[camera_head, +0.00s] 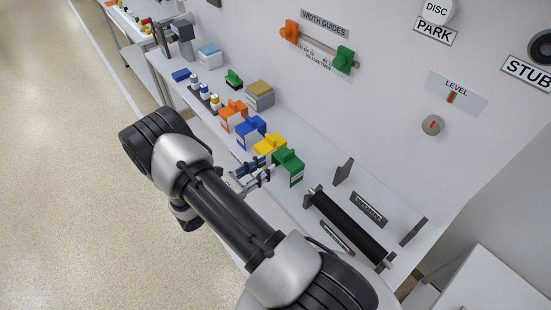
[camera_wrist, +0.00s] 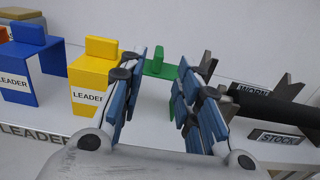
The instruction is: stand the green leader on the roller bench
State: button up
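The green leader (camera_head: 290,168) is a small bracket-shaped block with a raised tab on top. It stands upright at the right end of a row of leaders on the white bench (camera_head: 313,180). In the wrist view the green leader (camera_wrist: 158,68) shows beyond and between my fingers, with its lower part partly hidden. My gripper (camera_head: 254,174) is just left of it; in the wrist view my gripper (camera_wrist: 161,68) has its blue-padded fingers apart, with a visible gap on both sides of the tab. I cannot tell which surface is the roller bench.
The yellow leader (camera_head: 270,144), blue leader (camera_head: 250,131) and orange leader (camera_head: 232,113) stand in the row close by. A black roller (camera_head: 347,226) lies between dark brackets to the right, near a STOCK label (camera_wrist: 278,137). Another bench (camera_head: 125,29) stands far left. Open floor (camera_head: 60,190) lies left.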

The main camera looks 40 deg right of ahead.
jog(key=s+a+r+m+g+y, duration=0.1)
jog(key=s+a+r+m+y, duration=0.15)
jog(key=r, duration=0.25)
jog(key=s+a+r+m+g+y, duration=0.1)
jog(key=s+a+r+m+y, duration=0.1)
jog(key=r+m+y, duration=0.3)
jog(key=s+a+r+m+g+y, duration=0.1)
jog(key=s+a+r+m, duration=0.15)
jog(key=r, duration=0.35)
jog(key=s+a+r+m+t+y, duration=0.3)
jog(key=s+a+r+t+y, duration=0.1)
jog(key=a, duration=0.3)
jog(key=s+a+r+m+t+y, duration=0.3)
jog(key=s+a+r+t+y, duration=0.2)
jog(key=a, duration=0.3)
jog(key=shift+a+r+m+t, duration=0.3)
jog(key=shift+r+m, duration=0.1)
jog(key=shift+r, duration=0.35)
jog(key=shift+s+a+y, duration=0.1)
jog(key=shift+y, duration=0.15)
